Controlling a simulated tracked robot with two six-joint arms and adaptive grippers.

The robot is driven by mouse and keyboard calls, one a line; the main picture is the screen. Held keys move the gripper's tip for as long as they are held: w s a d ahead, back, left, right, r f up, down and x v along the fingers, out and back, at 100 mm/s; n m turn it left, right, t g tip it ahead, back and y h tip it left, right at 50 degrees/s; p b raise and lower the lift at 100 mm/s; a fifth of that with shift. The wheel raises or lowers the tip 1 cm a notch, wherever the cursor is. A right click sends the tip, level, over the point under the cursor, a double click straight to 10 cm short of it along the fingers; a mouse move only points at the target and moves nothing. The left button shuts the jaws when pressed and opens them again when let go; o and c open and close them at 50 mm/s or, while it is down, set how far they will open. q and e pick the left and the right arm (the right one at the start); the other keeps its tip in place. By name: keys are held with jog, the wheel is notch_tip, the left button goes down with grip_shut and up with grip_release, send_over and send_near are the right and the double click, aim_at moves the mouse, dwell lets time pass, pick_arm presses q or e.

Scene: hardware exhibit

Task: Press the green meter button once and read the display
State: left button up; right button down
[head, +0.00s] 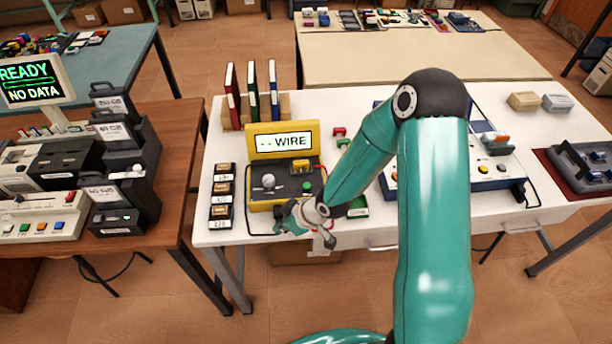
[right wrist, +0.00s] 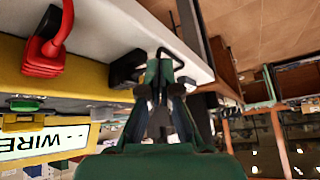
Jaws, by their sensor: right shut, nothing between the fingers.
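The yellow meter (head: 262,205) stands on the white table in the head view. Its upright display (head: 283,141) reads "-- WIRE". The green button (head: 307,187) is on its dark top panel, right of a pale knob (head: 268,181). My right gripper (head: 284,216) is shut and empty at the meter's front edge, below the green button in the picture and apart from it. In the right wrist view, the shut fingers (right wrist: 162,82) are beside the yellow meter body (right wrist: 75,93). The display (right wrist: 45,141) appears upside down there. My left gripper is not in view.
Labelled dark boxes (head: 221,190) stand left of the meter, and upright binders (head: 252,92) stand behind it. A blue-edged panel (head: 490,178) lies to the right, partly hidden by my arm. A red plug-like piece (right wrist: 50,45) shows in the wrist view.

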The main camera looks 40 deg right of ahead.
jog(key=w+d+r+n+t+h, duration=0.1)
jog(key=w+d+r+n+t, duration=0.1)
jog(key=w+d+r+n, duration=0.4)
notch_tip(320, 180, up, 8)
jog(key=t+h+p, duration=0.1)
jog(key=p, duration=0.1)
send_over(308, 187)
jog(key=shift+f, duration=0.15)
jog(key=shift+f+b, duration=0.1)
jog(key=shift+b, duration=0.25)
notch_tip(308, 187, down, 9)
jog(key=b, duration=0.8)
jog(key=shift+f+b, duration=0.15)
jog(key=shift+b, duration=0.35)
